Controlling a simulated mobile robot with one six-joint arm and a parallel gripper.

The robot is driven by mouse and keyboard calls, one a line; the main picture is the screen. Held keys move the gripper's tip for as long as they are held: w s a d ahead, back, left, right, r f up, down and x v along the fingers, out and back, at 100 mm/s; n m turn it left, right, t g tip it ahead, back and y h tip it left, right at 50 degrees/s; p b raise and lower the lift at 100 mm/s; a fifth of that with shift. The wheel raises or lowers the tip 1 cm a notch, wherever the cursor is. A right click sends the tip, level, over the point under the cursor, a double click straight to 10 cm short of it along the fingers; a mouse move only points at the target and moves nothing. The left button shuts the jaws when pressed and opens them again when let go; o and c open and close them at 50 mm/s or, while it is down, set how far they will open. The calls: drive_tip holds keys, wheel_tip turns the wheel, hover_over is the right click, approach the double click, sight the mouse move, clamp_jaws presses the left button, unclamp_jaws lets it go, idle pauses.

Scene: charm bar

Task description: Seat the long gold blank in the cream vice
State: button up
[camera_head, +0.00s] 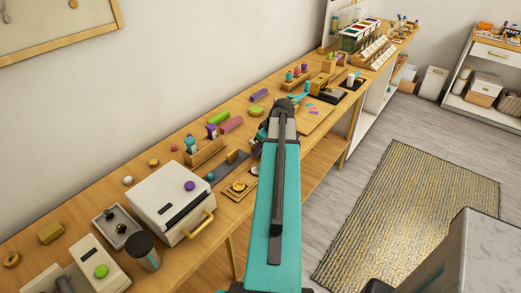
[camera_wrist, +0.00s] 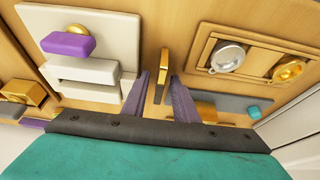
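The long gold blank (camera_wrist: 162,76) stands as a narrow upright bar between the fingers of my gripper (camera_wrist: 161,82) in the wrist view. The fingers are apart, with thin gaps visible beside the bar; I see no clear contact. The cream vice (camera_wrist: 118,30) is just left of the fingers, with pale jaws (camera_wrist: 85,70) and a gold knob. In the head view my arm hides the vice, the blank and the fingertips.
A wooden tray (camera_wrist: 205,52) with round silver and gold pieces is right of my fingers. A grey slab (camera_wrist: 232,102) carrying a gold block (camera_wrist: 205,111) lies below it. A white press (camera_head: 160,195) and several colored blocks stand along the bench left of my arm in the head view.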

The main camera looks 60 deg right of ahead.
drive_tip(key=shift+r, duration=0.25)
drive_tip(key=b+v, duration=0.2)
drive_tip(key=v, duration=0.9)
drive_tip(key=shift+s+r, duration=0.15)
drive_tip(key=shift+r, duration=0.25)
drive_tip(key=shift+o, duration=0.5)
drive_tip(key=shift+f, duration=0.1)
